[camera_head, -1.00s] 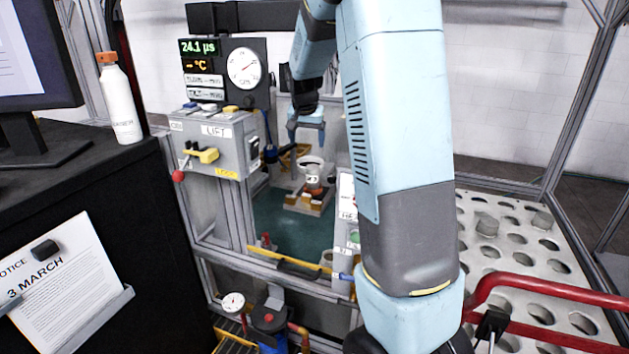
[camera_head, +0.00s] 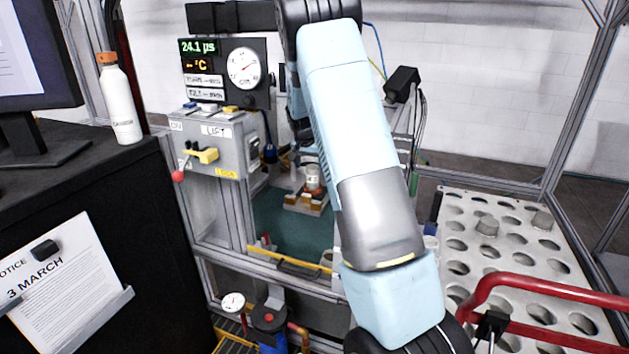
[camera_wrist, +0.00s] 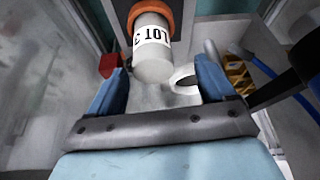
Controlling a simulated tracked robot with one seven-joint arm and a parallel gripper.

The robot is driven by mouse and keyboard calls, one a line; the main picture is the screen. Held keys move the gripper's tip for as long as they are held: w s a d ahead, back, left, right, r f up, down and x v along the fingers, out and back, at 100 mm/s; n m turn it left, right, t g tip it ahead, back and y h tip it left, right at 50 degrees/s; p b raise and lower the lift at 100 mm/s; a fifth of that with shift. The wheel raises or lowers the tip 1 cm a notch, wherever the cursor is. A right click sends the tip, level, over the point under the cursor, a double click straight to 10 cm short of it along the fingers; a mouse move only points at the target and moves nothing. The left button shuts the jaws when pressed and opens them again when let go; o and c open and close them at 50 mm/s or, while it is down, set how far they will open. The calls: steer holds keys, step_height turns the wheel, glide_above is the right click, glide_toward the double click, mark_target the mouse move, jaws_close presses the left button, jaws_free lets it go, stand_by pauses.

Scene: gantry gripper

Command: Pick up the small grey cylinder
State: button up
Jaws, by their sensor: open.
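A small pale grey cylinder (camera_head: 313,177) with a "LOT" label stands on a brown block (camera_head: 305,201) inside the bay, partly hidden by my arm in the head view. In the wrist view the cylinder (camera_wrist: 153,50), with an orange band, lies in the gap between my fingertips, toward the upper edge. My gripper (camera_wrist: 160,70) is open, with one blue finger on each side and nothing held. Whether the fingers reach around the cylinder or stay short of it, I cannot tell. In the head view my arm hides most of the gripper.
Two small grey pieces (camera_head: 487,226) sit on the perforated plate (camera_head: 455,205) at right. A grey control box (camera_head: 214,140) with a red-knobbed lever is left of the bay. A yellow-edged rail (camera_head: 285,262) crosses its front. A red tube (camera_head: 540,290) runs at lower right.

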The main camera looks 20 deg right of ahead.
mark_target(313, 175)
steer(key=shift+s+x, duration=0.2)
steer(key=shift+x, duration=1.4)
steer(key=shift+s+x, duration=0.2)
steer(key=shift+x, duration=1.4)
steer(key=shift+d, duration=0.15)
steer(key=c, duration=1)
